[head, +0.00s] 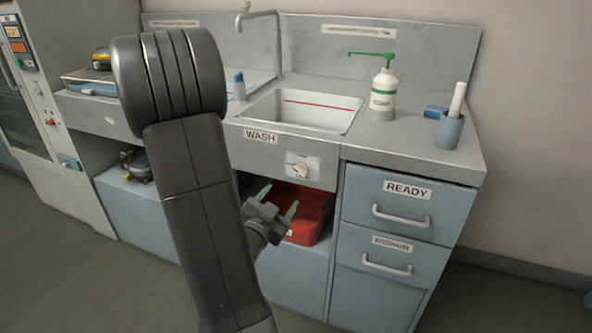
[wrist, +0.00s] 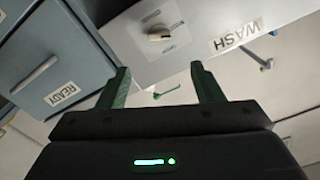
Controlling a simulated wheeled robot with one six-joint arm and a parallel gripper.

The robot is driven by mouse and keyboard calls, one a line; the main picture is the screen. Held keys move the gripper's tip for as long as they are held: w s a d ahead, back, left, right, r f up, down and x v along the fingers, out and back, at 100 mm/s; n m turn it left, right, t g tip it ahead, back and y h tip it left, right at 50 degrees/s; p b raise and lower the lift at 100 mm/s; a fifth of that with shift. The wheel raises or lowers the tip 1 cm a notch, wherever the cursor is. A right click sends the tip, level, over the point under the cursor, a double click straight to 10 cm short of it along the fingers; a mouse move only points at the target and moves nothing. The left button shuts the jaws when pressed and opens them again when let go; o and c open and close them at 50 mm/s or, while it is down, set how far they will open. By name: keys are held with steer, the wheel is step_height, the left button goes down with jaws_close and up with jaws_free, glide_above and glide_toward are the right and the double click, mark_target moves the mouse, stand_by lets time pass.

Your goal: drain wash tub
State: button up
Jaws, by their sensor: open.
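The wash tub (head: 347,128) is a white basin set into the grey counter, with a red line along its inner back wall. I cannot tell whether it holds water. The knob also shows in the wrist view (wrist: 158,32), beyond my fingertips. My gripper (head: 278,200) has green fingers, is open and empty, and is below the knob in the head view, apart from it. In the wrist view my gripper (wrist: 159,82) points toward the counter front.
A red bin (head: 309,222) stands in the open space under the counter, behind my gripper. READY (head: 400,216) and REPAIR drawers are to the right. A faucet (head: 278,45), green-topped bottle (head: 382,92) and grey cup (head: 448,132) stand on the counter. My arm hides part of the counter's left.

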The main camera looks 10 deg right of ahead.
mark_target(299, 171)
steer(key=x, duration=1.3)
steer(key=shift+d, duration=0.1)
steer(key=c, duration=1)
steer(key=shift+n+b, duration=0.3)
steer(key=shift+n, duration=2.2)
steer(key=o, duration=1)
